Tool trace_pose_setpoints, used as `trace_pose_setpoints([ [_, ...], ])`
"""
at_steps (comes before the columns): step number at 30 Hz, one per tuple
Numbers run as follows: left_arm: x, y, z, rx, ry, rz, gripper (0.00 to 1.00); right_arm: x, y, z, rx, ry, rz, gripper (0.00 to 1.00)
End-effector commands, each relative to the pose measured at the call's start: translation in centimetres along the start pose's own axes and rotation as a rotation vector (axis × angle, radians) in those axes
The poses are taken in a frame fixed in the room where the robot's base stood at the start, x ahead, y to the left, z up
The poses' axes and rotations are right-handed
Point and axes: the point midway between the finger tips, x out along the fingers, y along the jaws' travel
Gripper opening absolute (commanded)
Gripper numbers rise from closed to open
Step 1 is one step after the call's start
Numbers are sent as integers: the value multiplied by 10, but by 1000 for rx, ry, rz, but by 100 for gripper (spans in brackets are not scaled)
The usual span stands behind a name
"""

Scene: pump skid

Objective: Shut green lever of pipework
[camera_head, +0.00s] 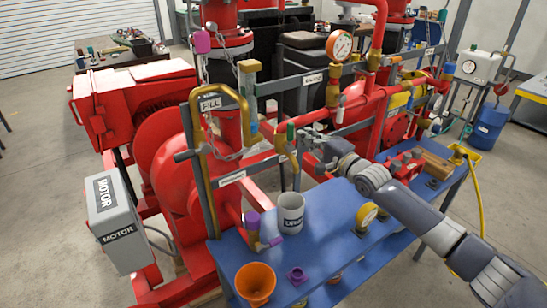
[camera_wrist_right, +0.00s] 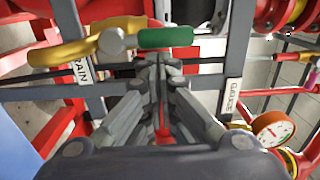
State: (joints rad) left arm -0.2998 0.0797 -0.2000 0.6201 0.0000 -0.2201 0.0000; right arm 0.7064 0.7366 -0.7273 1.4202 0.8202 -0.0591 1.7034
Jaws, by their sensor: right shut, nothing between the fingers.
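The green lever (camera_head: 291,132) stands upright on a brass valve of the pipework (camera_head: 293,157), near the middle of the head view. In the right wrist view the green lever (camera_wrist_right: 167,37) lies across the top centre, beside a yellow brass pipe (camera_wrist_right: 75,50). My right gripper (camera_head: 308,141) is just right of the lever in the head view. In the wrist view its fingertips (camera_wrist_right: 157,60) are together just below the lever, with nothing between them. I cannot tell whether they touch it. My left gripper is not in view.
A blue table (camera_head: 325,237) holds a grey drain cup (camera_head: 291,212), an orange funnel (camera_head: 256,283) and small purple parts. Grey rails and red pipes surround the valve. A pressure gauge (camera_head: 339,45) stands above; a grey motor box (camera_head: 117,223) is at left.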

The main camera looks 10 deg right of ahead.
Motion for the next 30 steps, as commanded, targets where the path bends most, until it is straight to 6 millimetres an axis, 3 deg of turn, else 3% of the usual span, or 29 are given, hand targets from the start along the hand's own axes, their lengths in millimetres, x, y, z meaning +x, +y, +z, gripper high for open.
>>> trace_pose_setpoints([
  [15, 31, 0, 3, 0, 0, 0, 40, 36, 1, 0, -2, 0, -1, 0],
  [18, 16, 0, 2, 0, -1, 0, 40, 35, -6, 8, 2, -2, 1, 0],
  [30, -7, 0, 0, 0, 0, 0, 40, 35, -12, 33, 2, -2, 1, 0],
])
